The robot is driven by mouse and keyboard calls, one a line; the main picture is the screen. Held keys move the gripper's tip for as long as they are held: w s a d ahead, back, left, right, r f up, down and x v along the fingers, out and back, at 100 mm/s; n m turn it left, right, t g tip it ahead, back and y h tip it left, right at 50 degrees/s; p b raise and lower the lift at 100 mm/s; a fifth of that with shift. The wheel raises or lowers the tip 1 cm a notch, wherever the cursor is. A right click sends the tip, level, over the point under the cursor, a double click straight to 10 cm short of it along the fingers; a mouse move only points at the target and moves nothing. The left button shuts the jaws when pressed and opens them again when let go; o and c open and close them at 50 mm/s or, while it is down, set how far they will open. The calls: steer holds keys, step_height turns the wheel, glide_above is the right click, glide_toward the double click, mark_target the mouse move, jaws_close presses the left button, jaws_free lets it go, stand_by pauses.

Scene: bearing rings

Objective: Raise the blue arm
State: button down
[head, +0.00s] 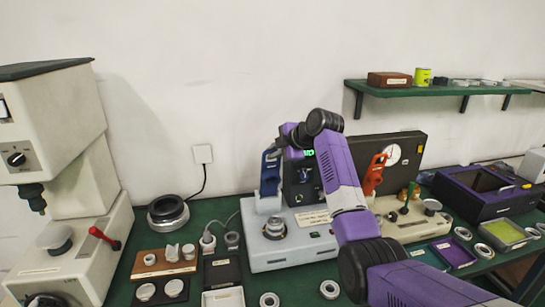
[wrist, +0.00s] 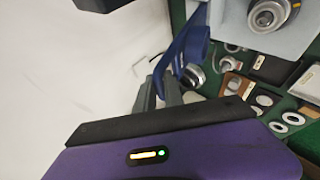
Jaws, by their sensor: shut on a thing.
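The blue arm (head: 269,180) stands upright at the left of the grey-white instrument (head: 300,244) in the head view. My gripper (head: 277,153) is at its upper end, partly hidden by my own wrist. In the wrist view the grey fingers of my gripper (wrist: 163,88) are shut on the end of the blue arm (wrist: 187,45), which runs up and to the right from them. The exact contact is partly hidden by the gripper body.
A second instrument with a red arm (head: 374,174) and a dial stands close on the right. A large beige machine (head: 75,235) fills the left. Loose rings (head: 269,299) and small trays lie in front. A green shelf (head: 440,90) hangs at upper right. The wall is close behind.

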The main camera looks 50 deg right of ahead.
steer(key=shift+w+r+g+y, duration=0.25)
steer(key=shift+w+g+y, duration=0.05)
steer(key=shift+w, duration=0.4)
steer(key=c, duration=1.5)
jaws_free()
steer(key=shift+w, duration=0.1)
steer(key=shift+o, duration=0.2)
steer(key=shift+f, duration=0.25)
steer(key=shift+s, duration=0.2)
steer(key=b+v, duration=0.1)
steer(key=v, duration=0.7)
steer(key=shift+d+r+b, duration=0.3)
steer(key=shift+b, duration=0.1)
